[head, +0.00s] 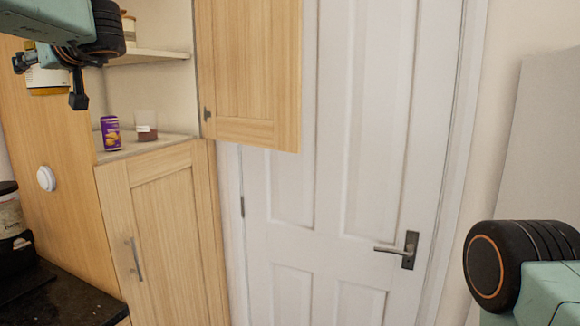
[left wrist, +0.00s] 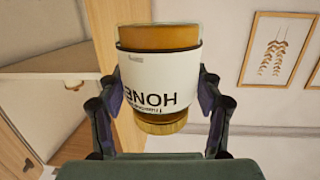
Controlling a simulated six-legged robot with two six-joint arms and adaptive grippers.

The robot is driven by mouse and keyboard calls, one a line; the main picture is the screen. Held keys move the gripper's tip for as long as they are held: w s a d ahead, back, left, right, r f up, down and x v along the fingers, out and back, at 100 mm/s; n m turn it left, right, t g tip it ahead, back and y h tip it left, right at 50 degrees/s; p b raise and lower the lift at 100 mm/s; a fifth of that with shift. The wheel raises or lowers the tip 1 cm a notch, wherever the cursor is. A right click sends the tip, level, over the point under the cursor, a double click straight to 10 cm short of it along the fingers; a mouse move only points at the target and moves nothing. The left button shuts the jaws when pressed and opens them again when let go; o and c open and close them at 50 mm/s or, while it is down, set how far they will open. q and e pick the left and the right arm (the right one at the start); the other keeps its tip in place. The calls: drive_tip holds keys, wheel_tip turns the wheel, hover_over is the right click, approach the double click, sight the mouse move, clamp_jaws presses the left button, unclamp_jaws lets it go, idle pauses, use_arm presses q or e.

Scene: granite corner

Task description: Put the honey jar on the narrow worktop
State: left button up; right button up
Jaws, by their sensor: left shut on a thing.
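The honey jar (left wrist: 158,85) is amber with a white label and a gold lid; it appears upside down in the left wrist view. My left gripper (left wrist: 155,100) is shut on it, one finger on each side. In the head view the left gripper (head: 50,80) is at the upper left, with part of the jar (head: 45,78) showing between its fingers, held in the air in front of the wooden cupboard. The narrow worktop cannot be told for certain; a narrow pale ledge (head: 165,143) lies below and right of the jar. My right gripper is not in view.
A purple can (head: 110,133) and a small jar (head: 146,126) stand on the ledge. A shelf (head: 150,56) is above it, and an open cupboard door (head: 250,75) hangs to its right. A dark counter (head: 70,300) is at lower left. A white door (head: 345,130) fills the middle.

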use_arm(q)
wheel_tip(320, 180, down, 24)
drive_tip(key=w+m+t+h+b, duration=0.2)
drive_tip(key=b, duration=0.4)
drive_tip(key=s+d+f+m+t+h+b, duration=0.1)
drive_tip(key=d+f+m+t+h+b, duration=0.15)
drive_tip(key=f, duration=0.75)
drive_tip(key=s+d+f+m+t+h+b, duration=0.1)
drive_tip(key=d+f+m+t+h+b, duration=0.2)
drive_tip(key=f, duration=0.8)
drive_tip(key=s+d+f+m+h+b, duration=0.25)
drive_tip(key=s+d+f+h, duration=0.25)
drive_tip(key=d+f, duration=0.25)
drive_tip(key=s+d+f+m+h+b, duration=0.2)
drive_tip(key=s+d+f+m+h, duration=0.3)
drive_tip(key=f, duration=0.4)
drive_tip(key=s+d+f+m+h+b, duration=0.2)
drive_tip(key=s+d+f+h+b, duration=0.1)
drive_tip(key=s+d, duration=0.8)
drive_tip(key=shift+s+f+m+g+h, duration=0.4)
drive_tip(key=shift+s+f+g+h, duration=0.05)
drive_tip(key=shift+f+h, duration=0.45)
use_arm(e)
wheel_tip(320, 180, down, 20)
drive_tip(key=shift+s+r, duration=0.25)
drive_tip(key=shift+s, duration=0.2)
